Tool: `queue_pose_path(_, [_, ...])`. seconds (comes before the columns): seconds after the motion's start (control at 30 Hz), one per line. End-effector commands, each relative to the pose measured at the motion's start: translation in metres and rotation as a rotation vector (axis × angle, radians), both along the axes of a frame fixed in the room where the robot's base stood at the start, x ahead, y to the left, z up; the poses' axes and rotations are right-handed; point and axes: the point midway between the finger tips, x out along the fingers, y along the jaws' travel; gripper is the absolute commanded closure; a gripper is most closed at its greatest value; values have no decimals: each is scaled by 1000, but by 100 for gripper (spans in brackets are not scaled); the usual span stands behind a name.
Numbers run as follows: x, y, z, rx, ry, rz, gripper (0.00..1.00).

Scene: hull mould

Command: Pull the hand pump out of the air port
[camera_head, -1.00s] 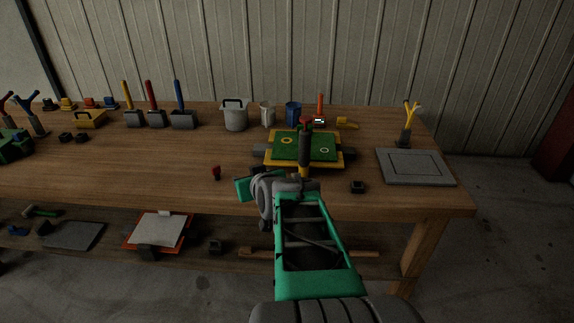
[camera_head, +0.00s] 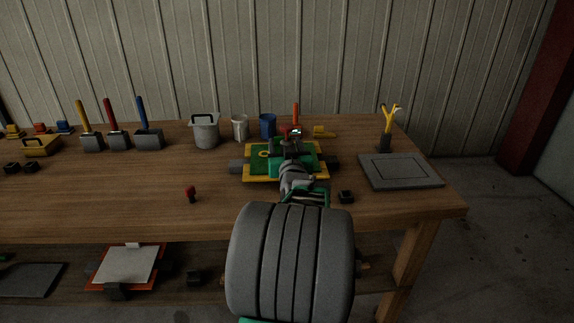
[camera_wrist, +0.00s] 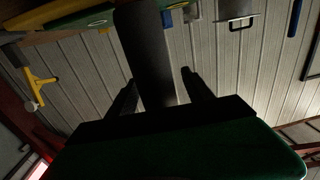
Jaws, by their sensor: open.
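The hand pump is a thick dark upright cylinder (camera_wrist: 143,42) in the wrist view. It runs down from the top edge between the two fingers of my gripper (camera_wrist: 162,88). The jaws are open, with a gap visible on each side of the cylinder. In the head view my arm hides most of the pump and my gripper (camera_head: 292,150). The mould, a green board (camera_head: 258,162) with a yellow frame, lies on the table under my gripper. The air port and the pump's lower end are hidden.
On the wooden table (camera_head: 110,200), a grey pot (camera_head: 205,132), a white cup (camera_head: 240,128) and a blue cup (camera_head: 268,126) stand behind the mould. A grey plate (camera_head: 400,170) and a yellow forked tool (camera_head: 389,120) are to the right. A small black block (camera_head: 346,197) lies in front.

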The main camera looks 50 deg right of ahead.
Motion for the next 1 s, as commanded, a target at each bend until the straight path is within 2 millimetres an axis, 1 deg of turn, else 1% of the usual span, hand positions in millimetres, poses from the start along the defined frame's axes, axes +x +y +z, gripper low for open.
queue_pose_path(0.17, [0, -1, 0, 0, 0, -1, 40])
queue_pose_path(0.9, [-1, -1, 0, -1, 1, -3, 100])
queue_pose_path(1.0, [-1, -1, 0, -1, 1, -3, 100])
